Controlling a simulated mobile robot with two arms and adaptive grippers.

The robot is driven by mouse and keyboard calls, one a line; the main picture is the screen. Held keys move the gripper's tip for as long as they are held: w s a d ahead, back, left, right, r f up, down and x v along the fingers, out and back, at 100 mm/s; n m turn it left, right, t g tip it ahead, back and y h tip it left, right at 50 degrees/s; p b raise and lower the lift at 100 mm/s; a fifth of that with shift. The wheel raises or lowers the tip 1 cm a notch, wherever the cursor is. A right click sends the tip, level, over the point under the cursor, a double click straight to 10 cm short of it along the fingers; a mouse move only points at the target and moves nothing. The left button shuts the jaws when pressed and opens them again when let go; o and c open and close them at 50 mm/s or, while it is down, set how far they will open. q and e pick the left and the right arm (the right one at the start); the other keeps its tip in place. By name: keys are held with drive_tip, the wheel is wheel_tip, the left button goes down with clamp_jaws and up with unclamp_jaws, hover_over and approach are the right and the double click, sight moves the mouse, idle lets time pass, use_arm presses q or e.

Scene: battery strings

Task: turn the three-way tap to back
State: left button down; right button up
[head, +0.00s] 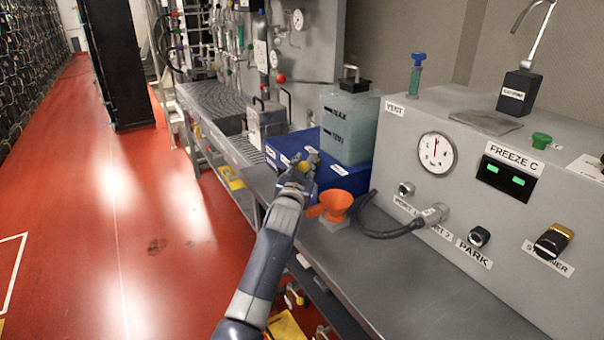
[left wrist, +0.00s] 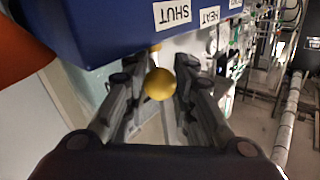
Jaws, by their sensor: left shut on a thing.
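A round yellow knob (left wrist: 160,84) on a short stem sits between the fingers of my left gripper (left wrist: 155,88) in the left wrist view. The fingers are shut on it. In the head view my left gripper (head: 303,170) is at the front face of the blue box (head: 285,146), and its fingers hide most of the tap there. White labels on the blue box show in the left wrist view; SHUT (left wrist: 172,13) and HEAT (left wrist: 209,17) can be read. The knob stands just off that face. My right gripper is in neither view.
An orange funnel (head: 337,203) stands close to the right of my left gripper. A clear tank (head: 349,125) rests on the blue box. A black hose (head: 385,235) runs to the grey panel (head: 470,170) at right. Red floor (head: 130,210) is open at left.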

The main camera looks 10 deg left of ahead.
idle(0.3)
use_arm(q)
drive_tip(key=c, duration=1.6)
unclamp_jaws()
drive_tip(key=shift+d, duration=0.1)
drive_tip(key=shift+s+d, duration=0.15)
drive_tip(key=shift+s, duration=2.85)
drive_tip(key=shift+s+d, duration=0.1)
drive_tip(key=shift+s, duration=2.9)
